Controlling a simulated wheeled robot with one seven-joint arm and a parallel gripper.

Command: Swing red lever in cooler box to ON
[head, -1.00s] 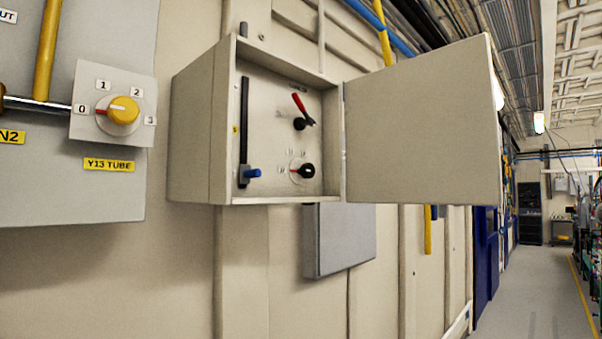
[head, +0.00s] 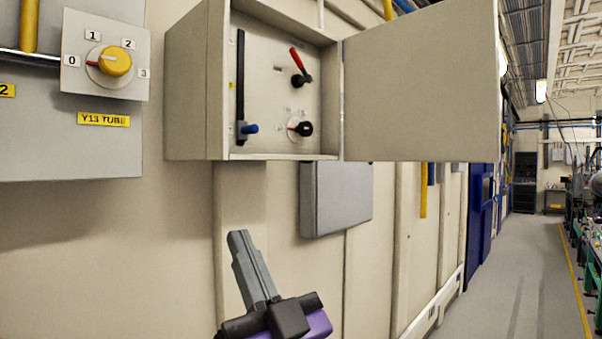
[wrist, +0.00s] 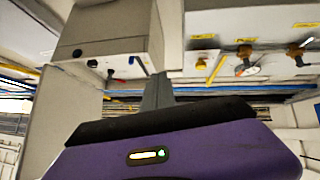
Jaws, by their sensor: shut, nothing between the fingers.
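The cooler box (head: 195,90) is mounted on the wall with its door (head: 420,85) swung wide open to the right. Inside, the red lever (head: 296,59) sits on a dark round pivot in the upper right, its red handle tilted up and to the left. Labels near it are too small to read. My gripper (head: 240,238) is below the box, pointing up, with its fingers together and empty, clear of the lever. In the wrist view my gripper (wrist: 157,84) shows at the centre, with the box (wrist: 105,35) behind and to the left.
Also in the box are a blue-handled slider (head: 250,128) in a dark vertical slot and a black rotary knob (head: 304,128). A yellow Y13 TUBE knob (head: 115,62) is on a panel at left. A grey box (head: 337,200) hangs below. Floor at right is clear.

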